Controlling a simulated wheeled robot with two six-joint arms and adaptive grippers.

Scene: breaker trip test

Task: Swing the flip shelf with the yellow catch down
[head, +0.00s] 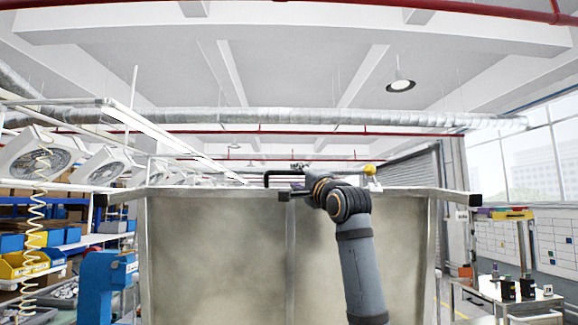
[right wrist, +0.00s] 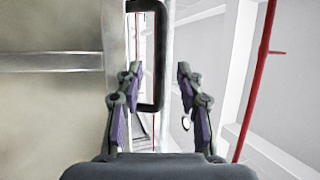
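The flip shelf (head: 220,250) stands upright in front of me as a wide beige panel in a metal frame. It also fills the left of the right wrist view (right wrist: 50,110). The yellow catch (head: 370,170) is at its top edge, right of my right wrist. A black bar handle (head: 274,174) rises above the top edge left of the catch. My right gripper (head: 299,168) is at the top edge by this handle. In the right wrist view my right gripper (right wrist: 158,70) is open, with the handle (right wrist: 160,50) between its fingers, contact unclear. My left gripper is not in view.
Black-capped rail ends (head: 474,200) stick out at both top corners of the panel. A blue machine (head: 97,285) and shelves with bins (head: 20,265) stand at the left. A small work table (head: 515,298) stands at the right. Open space lies above the panel.

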